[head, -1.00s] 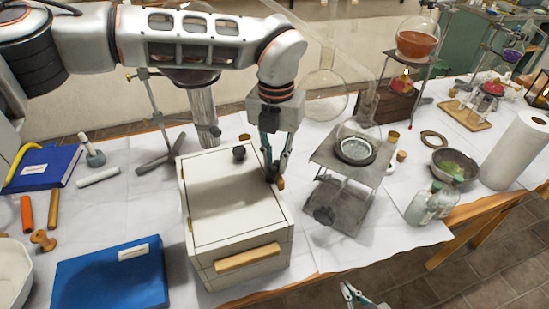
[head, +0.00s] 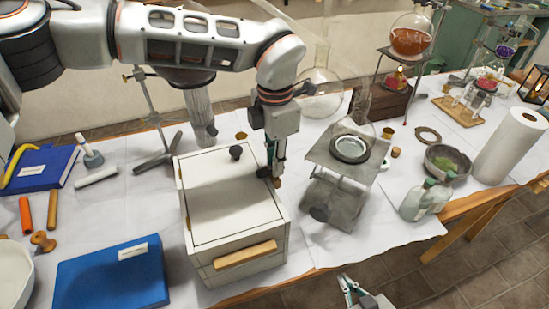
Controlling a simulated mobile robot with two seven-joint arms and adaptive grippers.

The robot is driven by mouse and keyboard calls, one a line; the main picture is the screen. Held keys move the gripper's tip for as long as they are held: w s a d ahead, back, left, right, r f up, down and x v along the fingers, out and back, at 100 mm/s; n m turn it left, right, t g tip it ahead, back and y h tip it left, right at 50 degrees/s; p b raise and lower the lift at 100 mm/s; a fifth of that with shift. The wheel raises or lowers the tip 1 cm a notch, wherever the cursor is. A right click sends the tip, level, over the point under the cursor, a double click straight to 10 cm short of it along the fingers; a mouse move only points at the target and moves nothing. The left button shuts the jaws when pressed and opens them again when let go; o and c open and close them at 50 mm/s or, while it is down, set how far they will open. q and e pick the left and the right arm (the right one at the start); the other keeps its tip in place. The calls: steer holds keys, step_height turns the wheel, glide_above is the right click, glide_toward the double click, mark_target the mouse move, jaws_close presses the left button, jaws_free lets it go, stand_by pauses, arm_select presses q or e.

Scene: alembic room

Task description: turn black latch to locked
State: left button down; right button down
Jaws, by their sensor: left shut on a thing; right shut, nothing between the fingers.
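A white box (head: 225,205) with a wooden front handle (head: 245,254) stands in the middle of the table. A black knob (head: 236,152) sits near the back of its lid. My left gripper (head: 272,174) points down at the lid's right edge, shut on a small dark part there, which looks like the black latch (head: 263,172). The fingers hide much of it, and I cannot read its position. A small brownish piece shows beside the fingertips. My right gripper (head: 346,284) is shut and empty, low in the picture in front of the table.
A grey stand (head: 345,165) with a glass flask is close to the box's right. A blue book (head: 110,280) lies to its left. Glass bottles (head: 420,198), a bowl (head: 447,160) and a paper roll (head: 510,147) stand further right. A metal stand (head: 160,150) is behind the box.

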arm_select(q)
steer(key=shift+m, duration=0.5)
steer(key=c, duration=2)
jaws_free()
steer(key=shift+o, duration=0.2)
steer(key=shift+r, duration=0.1)
step_height(320, 180, up, 12)
